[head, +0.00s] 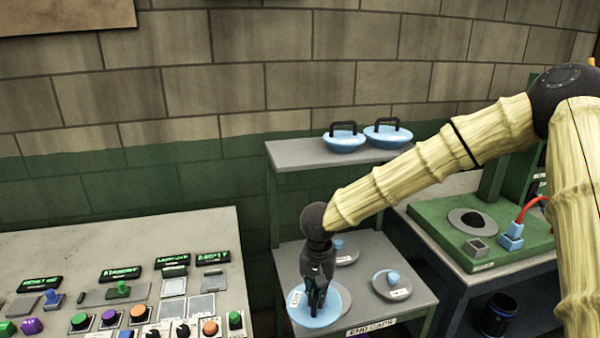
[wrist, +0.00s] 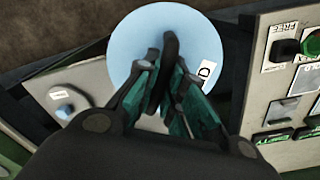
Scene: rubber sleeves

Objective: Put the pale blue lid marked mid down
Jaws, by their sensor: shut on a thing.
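My gripper (head: 316,298) is shut on the black handle of a round pale blue lid (head: 332,311). In the wrist view the lid (wrist: 138,50) lies beneath my fingers (wrist: 168,85), which pinch its handle. A white label (wrist: 207,75) on it shows a "D"; the rest is hidden. In the head view the lid overlaps the front left of the lower grey shelf, marked END CAPS (head: 372,325). I cannot tell whether it touches the shelf.
Two blue lids with black handles (head: 344,138) (head: 387,135) sit on the upper shelf (head: 290,155). Grey discs with blue knobs (head: 392,285) (head: 345,252) lie on the lower shelf. A button console (head: 130,260) stands left, a green bench (head: 480,235) right.

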